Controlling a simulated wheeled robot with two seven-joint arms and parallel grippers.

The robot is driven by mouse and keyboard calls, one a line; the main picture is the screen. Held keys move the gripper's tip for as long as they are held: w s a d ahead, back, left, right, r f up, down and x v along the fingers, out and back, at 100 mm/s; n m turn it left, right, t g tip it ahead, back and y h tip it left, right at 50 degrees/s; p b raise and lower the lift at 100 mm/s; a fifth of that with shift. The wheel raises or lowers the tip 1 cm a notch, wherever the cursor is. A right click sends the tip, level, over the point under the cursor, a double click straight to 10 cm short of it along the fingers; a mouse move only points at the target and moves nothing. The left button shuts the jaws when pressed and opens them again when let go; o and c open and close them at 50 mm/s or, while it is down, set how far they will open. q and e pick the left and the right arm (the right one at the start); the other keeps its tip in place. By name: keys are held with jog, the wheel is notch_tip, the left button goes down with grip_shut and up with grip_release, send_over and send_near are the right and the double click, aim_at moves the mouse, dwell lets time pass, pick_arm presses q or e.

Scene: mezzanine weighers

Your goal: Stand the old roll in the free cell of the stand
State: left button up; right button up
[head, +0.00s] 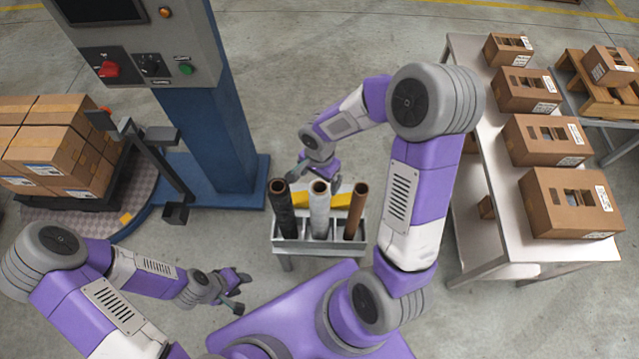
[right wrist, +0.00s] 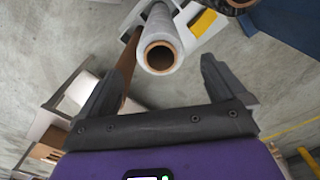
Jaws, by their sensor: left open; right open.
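A pale stand (head: 283,243) holds three upright rolls in a row: a black roll (head: 284,218), a whitish film roll (head: 320,212) in the middle and a bare brown tube (head: 355,214). I cannot tell which one is the old roll. My right gripper (head: 317,180) is open behind the stand, close to the top of the film roll. In the right wrist view the film roll (right wrist: 162,30) shows ahead, between the spread fingers (right wrist: 163,75); nothing is gripped. My left gripper (head: 240,291) is open and empty, left of the stand and nearer to me.
A yellow piece (head: 345,199) shows behind the rolls. A white table (head: 478,240) with several open cartons stands at right. A blue column (head: 215,135) with a control panel stands at back left, beside stacked cartons (head: 50,145). Floor is clear between column and stand.

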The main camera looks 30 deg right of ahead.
jog(key=shift+r, duration=1.8)
